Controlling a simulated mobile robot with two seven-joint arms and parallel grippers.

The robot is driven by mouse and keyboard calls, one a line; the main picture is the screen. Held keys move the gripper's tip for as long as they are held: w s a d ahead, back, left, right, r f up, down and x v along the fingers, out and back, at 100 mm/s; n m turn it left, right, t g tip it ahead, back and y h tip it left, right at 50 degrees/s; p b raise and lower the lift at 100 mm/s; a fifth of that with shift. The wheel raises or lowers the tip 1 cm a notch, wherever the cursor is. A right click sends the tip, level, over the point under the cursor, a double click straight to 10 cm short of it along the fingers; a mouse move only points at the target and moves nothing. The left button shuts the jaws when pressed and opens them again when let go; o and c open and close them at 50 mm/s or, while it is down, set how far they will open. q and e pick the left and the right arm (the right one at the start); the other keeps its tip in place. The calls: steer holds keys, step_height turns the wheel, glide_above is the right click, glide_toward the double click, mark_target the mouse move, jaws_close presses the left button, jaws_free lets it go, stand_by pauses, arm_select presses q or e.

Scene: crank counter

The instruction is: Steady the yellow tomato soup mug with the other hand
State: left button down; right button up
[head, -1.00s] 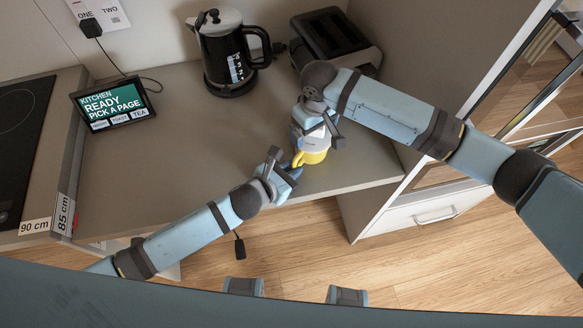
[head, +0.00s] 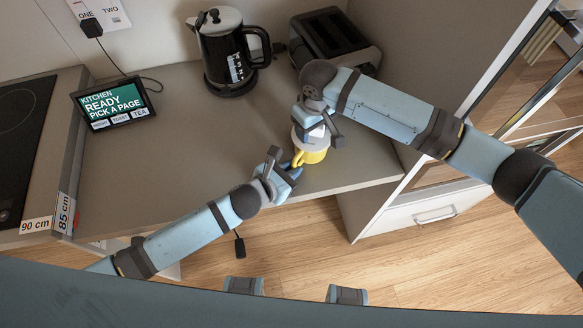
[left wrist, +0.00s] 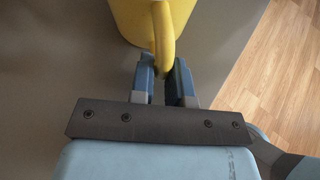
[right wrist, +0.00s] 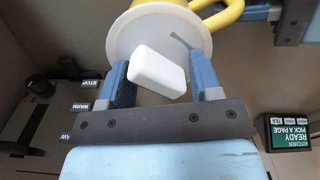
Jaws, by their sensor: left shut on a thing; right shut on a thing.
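The yellow tomato soup mug (head: 313,157) stands on the counter (head: 180,150) near its front edge. A white round lid (right wrist: 124,42) with a white block-shaped knob (right wrist: 157,70) covers its top. My left gripper (head: 291,172) is low beside the mug; in the left wrist view (left wrist: 166,78) it is shut on the mug's yellow handle (left wrist: 164,35). My right gripper (head: 320,125) is above the mug; in the right wrist view (right wrist: 162,85) its fingers are on either side of the knob and shut on it. The mug's label is not visible.
A black and silver kettle (head: 228,60) and a dark toaster (head: 334,42) stand behind the mug. A kitchen screen (head: 113,104) and a hob (head: 22,130) are to the left. The middle of the counter is clear.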

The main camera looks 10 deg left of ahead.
arm_select(q)
steer(key=shift+d, duration=0.1)
arm_select(e)
steer(key=shift+s+d+f, duration=0.15)
steer(key=shift+s+f, duration=0.05)
steer(key=shift+f, duration=0.25)
steer(key=shift+s+d+f, duration=0.1)
steer(key=shift+s+f, duration=0.05)
steer(key=shift+f, duration=0.25)
jaws_close()
arm_select(q)
steer(key=shift+w, duration=0.1)
arm_select(e)
steer(key=shift+a+r, duration=0.1)
steer(key=shift+r, duration=0.55)
arm_select(q)
steer(key=shift+w, duration=0.1)
arm_select(e)
steer(key=shift+w+r, duration=0.15)
steer(key=shift+r, duration=0.1)
arm_select(q)
steer(key=shift+f, duration=0.1)
arm_select(e)
steer(key=shift+r, duration=0.2)
arm_select(q)
steer(key=shift+f, duration=0.1)
arm_select(e)
steer(key=shift+w+r, duration=0.1)
steer(key=shift+r, duration=1.65)
